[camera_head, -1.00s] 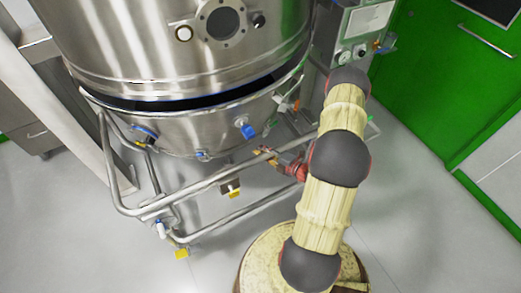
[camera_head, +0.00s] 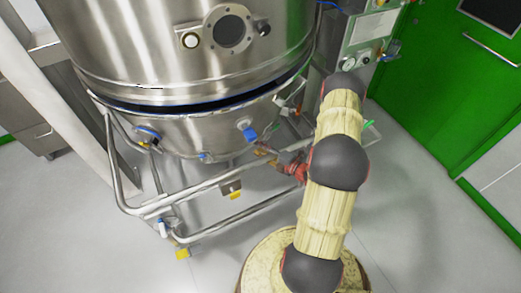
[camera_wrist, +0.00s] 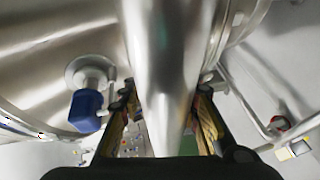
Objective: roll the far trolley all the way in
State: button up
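The trolley is a steel tubular frame (camera_head: 222,178) carrying a round steel bowl (camera_head: 190,142), below and in front of the large vessel. Its lower bars reach toward me at the left. My gripper (camera_head: 293,168) is at the right end of the upper front bar, partly hidden by my arm. In the wrist view a thick shiny rail (camera_wrist: 165,80) runs between the two fingers of my gripper (camera_wrist: 165,112), which close in on both sides of it. A blue-capped valve (camera_wrist: 88,108) on the bowl is left of the fingers.
The steel vessel (camera_head: 150,50) stands above the bowl with a dark gap between them. A control box (camera_head: 365,30) is at its right. A green door (camera_head: 450,90) is at the right and a steel cabinet (camera_head: 25,120) at the left. Grey floor is open at the lower left.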

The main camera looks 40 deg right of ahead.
jog(key=shift+o, duration=0.9)
jog(key=shift+a+f, duration=0.1)
jog(key=v, duration=1.2)
